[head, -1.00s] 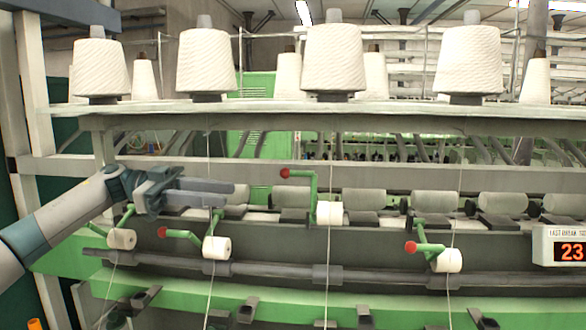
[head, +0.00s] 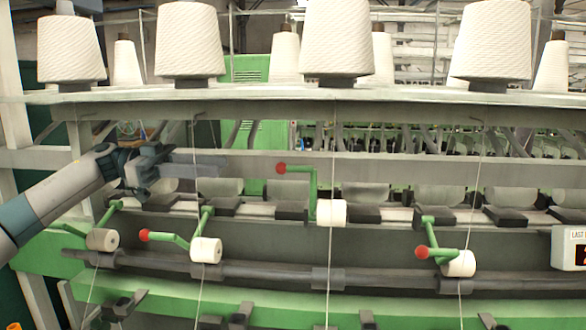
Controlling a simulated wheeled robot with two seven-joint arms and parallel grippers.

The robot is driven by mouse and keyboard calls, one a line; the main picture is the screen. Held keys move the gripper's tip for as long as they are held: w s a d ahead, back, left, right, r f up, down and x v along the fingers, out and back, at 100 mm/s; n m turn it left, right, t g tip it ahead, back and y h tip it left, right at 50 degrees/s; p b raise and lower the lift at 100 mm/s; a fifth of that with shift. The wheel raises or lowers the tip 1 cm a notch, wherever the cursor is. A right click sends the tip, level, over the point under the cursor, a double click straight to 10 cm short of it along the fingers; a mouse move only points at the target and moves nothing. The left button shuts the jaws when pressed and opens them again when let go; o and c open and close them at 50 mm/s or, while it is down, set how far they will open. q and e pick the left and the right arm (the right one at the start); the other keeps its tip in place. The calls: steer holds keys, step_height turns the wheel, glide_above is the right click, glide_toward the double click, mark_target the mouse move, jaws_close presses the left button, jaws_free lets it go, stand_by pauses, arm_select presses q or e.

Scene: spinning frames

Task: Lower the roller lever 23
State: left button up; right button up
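A green lever with a red knob (head: 281,168) stands raised at the middle of the head view. Its arm runs right, then down to a white roller (head: 331,213). No lever is visibly held. My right gripper is out of view.
Large white yarn cones stand on a shelf (head: 300,95) above the levers. Thin yarn strands hang down to the rollers. A dark horizontal bar (head: 270,273) runs below them. A display box (head: 565,247) is cut off at the right edge.

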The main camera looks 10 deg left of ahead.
mark_target(286, 167)
arm_select(q)
steer(key=d+p, duration=0.7)
steer(key=d, duration=0.9)
steer(key=shift+r+p, duration=0.15)
steer(key=shift+p, duration=0.15)
steer(key=shift+d, duration=0.65)
jaws_close()
